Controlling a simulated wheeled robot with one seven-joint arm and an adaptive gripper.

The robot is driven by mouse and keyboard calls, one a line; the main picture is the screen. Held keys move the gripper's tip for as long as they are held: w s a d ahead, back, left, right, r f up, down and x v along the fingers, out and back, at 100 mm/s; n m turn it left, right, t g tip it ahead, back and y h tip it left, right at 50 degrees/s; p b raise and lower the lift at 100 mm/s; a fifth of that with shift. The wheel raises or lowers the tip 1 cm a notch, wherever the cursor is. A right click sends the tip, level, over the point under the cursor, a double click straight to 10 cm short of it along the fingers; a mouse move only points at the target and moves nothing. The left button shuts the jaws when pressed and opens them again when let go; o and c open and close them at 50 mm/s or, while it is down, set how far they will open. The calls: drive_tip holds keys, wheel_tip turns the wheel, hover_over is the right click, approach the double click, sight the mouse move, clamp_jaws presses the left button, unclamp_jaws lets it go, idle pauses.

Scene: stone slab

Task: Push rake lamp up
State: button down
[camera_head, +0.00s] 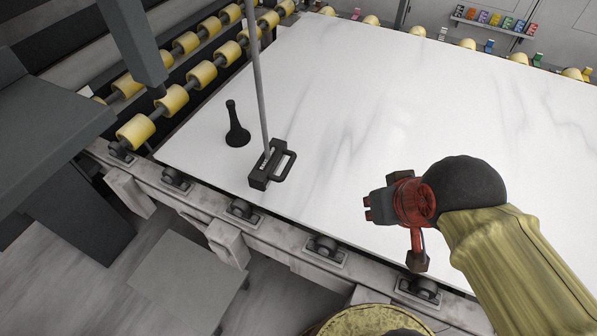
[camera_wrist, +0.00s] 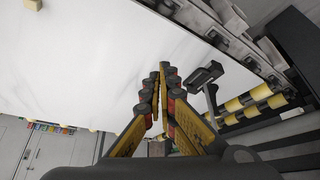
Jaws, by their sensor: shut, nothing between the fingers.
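The rake lamp seems to be the black block with a loop handle (camera_head: 259,178) on the white slab near its front edge. A thin grey pole (camera_head: 259,85) rises from it, leaning slightly, and runs out of the top of the picture. In the wrist view the black block (camera_wrist: 204,75) shows right of the fingertips. My gripper (camera_head: 369,206) is above the slab, right of the lamp and clear of it. Its fingers (camera_wrist: 164,68) are together in the wrist view, with nothing seen between them.
A black flared, cone-like piece (camera_head: 237,130) stands on the slab just left of the lamp. The white slab (camera_head: 400,110) is otherwise clear around my gripper. Yellow rollers (camera_head: 173,99) line the left side. Small coloured items (camera_head: 495,19) sit on a shelf at the back.

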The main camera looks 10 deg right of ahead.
drive_tip(key=w+a+f+m+g+y+b, duration=0.3)
drive_tip(key=w+a+f+m+y+b, duration=0.3)
drive_tip(key=w+f+m, duration=0.6)
drive_tip(key=w+d+f+m+t+y+b, duration=0.1)
drive_tip(key=w+f+m+t+y, duration=0.1)
drive_tip(key=w+f+m, duration=0.4)
drive_tip(key=w+d+f+m+t+y+b, duration=0.1)
drive_tip(key=w+d+f+m+t, duration=0.1)
drive_tip(key=w+f+m, duration=0.4)
drive_tip(key=w+f, duration=0.4)
drive_tip(key=f, duration=0.2)
drive_tip(key=shift+w+d+m+y+b, duration=0.2)
drive_tip(key=shift+d+m+y+b, duration=0.1)
drive_tip(key=shift+y+b, duration=0.1)
drive_tip(key=shift+f, duration=0.1)
